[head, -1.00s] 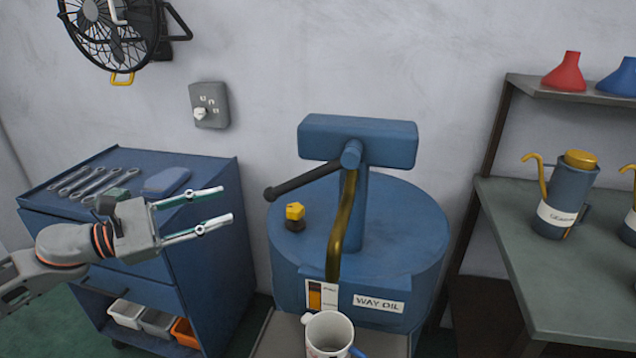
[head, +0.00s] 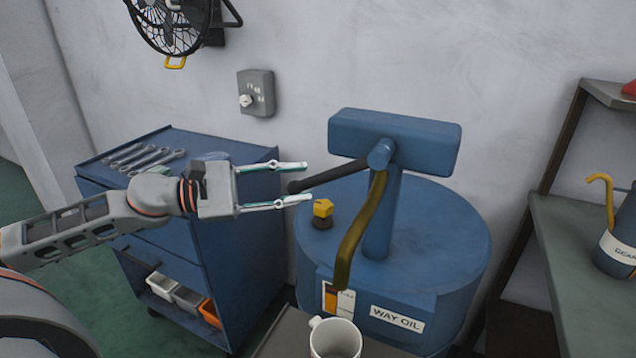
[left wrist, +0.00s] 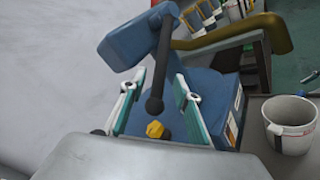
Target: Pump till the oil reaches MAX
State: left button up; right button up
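The blue way oil drum (head: 440,245) carries a pump with a black lever handle (head: 328,175) pointing left and a brass spout (head: 357,235). A sight gauge (head: 338,300) with an orange-brown fill is on its front; its MAX mark is too small to read. A white mug (head: 335,340) stands below the spout. My left gripper (head: 308,183) is open, its fingertips at the lever's knob end. In the left wrist view the lever (left wrist: 157,85) shows between the two open fingers; I see no grip on it. My right gripper is not in view.
A yellow-topped knob (head: 323,209) sits on the drum near my left fingers. A blue tool cart (head: 240,260) with wrenches stands on the left. A green-topped bench (head: 570,240) with an oil can (head: 618,240) is on the right.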

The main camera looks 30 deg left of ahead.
aim_at(308, 181)
pick_arm(q)
jog(key=shift+w+d+b, duration=0.3)
jog(key=shift+w+d, duration=0.15)
jog(key=shift+d, duration=0.05)
jog(key=shift+w+d, duration=0.35)
jog(key=shift+x, duration=1.05)
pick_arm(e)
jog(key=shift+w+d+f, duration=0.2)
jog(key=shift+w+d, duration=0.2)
pick_arm(q)
grip_shut()
